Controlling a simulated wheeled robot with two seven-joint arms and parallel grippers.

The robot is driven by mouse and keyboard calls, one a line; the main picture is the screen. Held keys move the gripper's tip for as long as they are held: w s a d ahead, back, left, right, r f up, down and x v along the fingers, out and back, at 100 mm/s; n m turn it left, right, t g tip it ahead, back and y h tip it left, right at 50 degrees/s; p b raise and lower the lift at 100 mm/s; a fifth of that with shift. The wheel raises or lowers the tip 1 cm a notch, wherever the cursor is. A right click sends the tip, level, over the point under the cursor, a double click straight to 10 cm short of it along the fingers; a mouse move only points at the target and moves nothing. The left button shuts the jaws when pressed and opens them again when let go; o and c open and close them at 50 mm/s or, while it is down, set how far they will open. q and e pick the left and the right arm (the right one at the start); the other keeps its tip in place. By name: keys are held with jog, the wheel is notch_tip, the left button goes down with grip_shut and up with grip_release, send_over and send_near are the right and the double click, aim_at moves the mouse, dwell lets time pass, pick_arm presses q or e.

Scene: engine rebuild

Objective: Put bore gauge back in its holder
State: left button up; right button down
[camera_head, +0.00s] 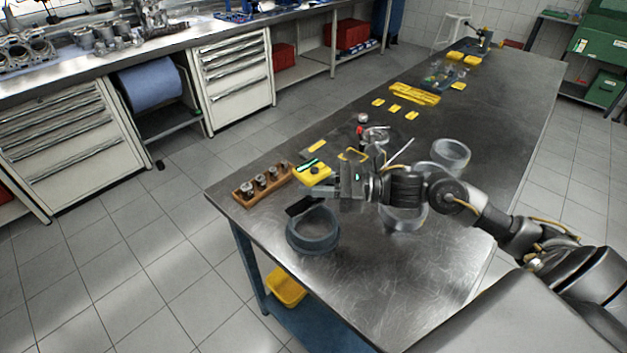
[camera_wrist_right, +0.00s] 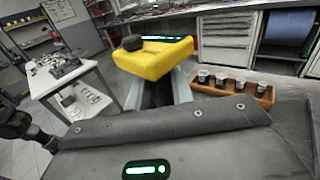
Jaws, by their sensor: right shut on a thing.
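A yellow block-like thing (camera_head: 318,178) with a black knob and a green strip on top, which looks like the bore gauge, is at the tip of my right gripper (camera_head: 335,191). In the right wrist view this yellow thing (camera_wrist_right: 152,62) sits at the ends of the two fingers (camera_wrist_right: 158,92), which are shut on it. It is near the left edge of the steel table; I cannot tell if it touches the top. No holder can be made out with certainty; a flat black thing (camera_head: 305,206) lies next to the gripper. My left gripper is out of view.
A wooden rack (camera_head: 245,192) with several metal cylinders stands at the table's left edge. A dark ring (camera_head: 313,246) is in front of the gripper, a metal ring (camera_head: 404,219) under my arm, another (camera_head: 450,154) behind. Yellow pieces (camera_head: 414,95) lie farther back.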

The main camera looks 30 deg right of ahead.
aim_at(317, 207)
jog(key=shift+f+b, duration=0.5)
jog(key=shift+f, duration=1.05)
jog(key=shift+f+b, duration=0.35)
jog(key=shift+f, duration=0.05)
jog(key=shift+f+b, duration=1.4)
jog(key=shift+b, duration=0.65)
jog(key=shift+f+b, duration=0.25)
jog(key=shift+b, duration=0.25)
jog(key=c, duration=1.1)
grip_release()
jog(key=shift+f, duration=0.1)
